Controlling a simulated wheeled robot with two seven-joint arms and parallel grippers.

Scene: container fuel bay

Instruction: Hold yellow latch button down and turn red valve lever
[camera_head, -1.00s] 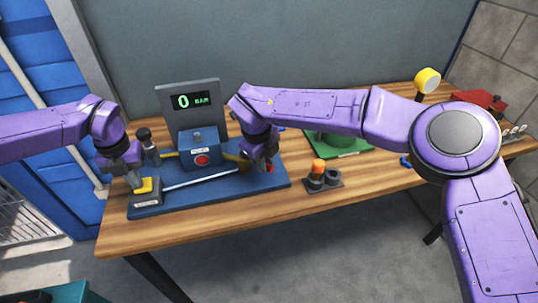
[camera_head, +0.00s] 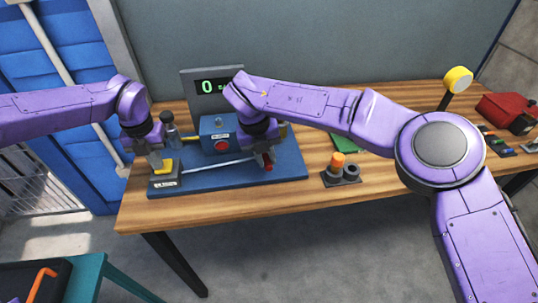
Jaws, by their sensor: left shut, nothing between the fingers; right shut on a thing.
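The yellow latch button (camera_head: 164,166) sits on a small dark block at the left end of the blue base plate (camera_head: 230,179). My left gripper (camera_head: 156,163) is shut and empty, pointing down with its tip at the button, seemingly touching it; how far the button is pressed is hard to tell. The red valve lever (camera_head: 268,165) is at the right of the plate, mostly hidden by my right gripper (camera_head: 265,160), which is shut on it. A blue box with a red button (camera_head: 222,146) stands between them. The display (camera_head: 207,87) reads 0, partly covered by my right arm.
An orange and dark fitting holder (camera_head: 341,168) stands right of the plate. A red toolbox (camera_head: 507,112) and a yellow round-headed post (camera_head: 457,80) are at the far right. A teal table (camera_head: 95,272) with an orange hooked item (camera_head: 40,285) is at lower left.

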